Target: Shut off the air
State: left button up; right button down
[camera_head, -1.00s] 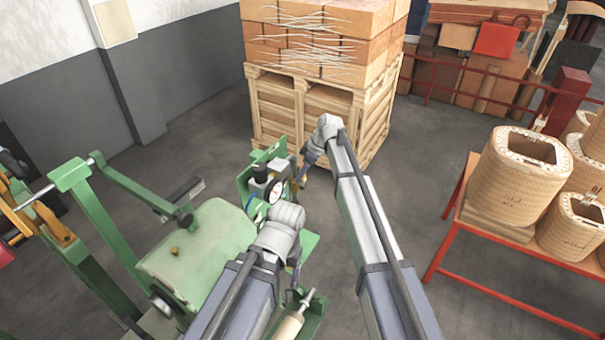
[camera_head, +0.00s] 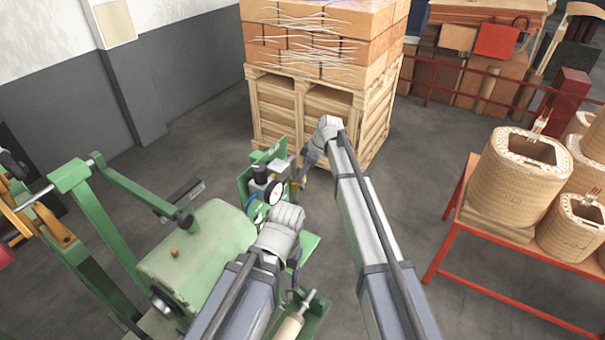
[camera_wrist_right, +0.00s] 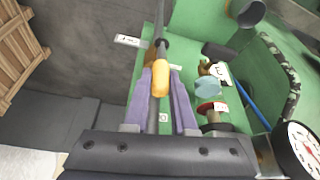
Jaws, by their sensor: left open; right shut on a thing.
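In the right wrist view a yellow-orange handle (camera_wrist_right: 161,80) lies between the purple fingers of my right gripper (camera_wrist_right: 162,82), which is shut on it. The handle appears lengthwise along a dark pipe (camera_wrist_right: 160,25) in front of a green panel (camera_wrist_right: 190,30). A pressure gauge (camera_wrist_right: 303,148) is at the lower right there; it also shows in the head view (camera_head: 275,191). My right gripper (camera_head: 301,180) is beside the gauge in the head view, its grip too small to tell there. My left gripper (camera_head: 292,290) is lower, open, near the machine's green base.
A green winding machine (camera_head: 195,255) fills the lower left. A wooden crate (camera_head: 375,120) loaded with boxes stands behind the gauge. A red table (camera_head: 452,215) with wound coils (camera_head: 515,185) is at right. Bare floor (camera_head: 430,150) lies between them.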

jog(key=shift+w, duration=0.1)
dwell(0.6)
jog(key=shift+w+d+f+m+g+y+b, duration=0.3)
jog(key=shift+w+g+y+b, duration=0.3)
jog(key=shift+g+b, duration=0.4)
jog(key=shift+w+d+f+m+g+y+b, duration=0.2)
jog(key=shift+w+d+g+y+b, duration=0.35)
jog(key=shift+g+b, duration=0.4)
jog(key=shift+w+d+f+m+g+y+b, duration=0.25)
jog(key=shift+w+g+y+b, duration=0.35)
jog(key=shift+g+b, duration=0.4)
jog(key=shift+s, duration=0.1)
jog(key=c, duration=0.7)
grip_release()
jog(key=shift+r, duration=0.1)
jog(key=shift+c, duration=0.2)
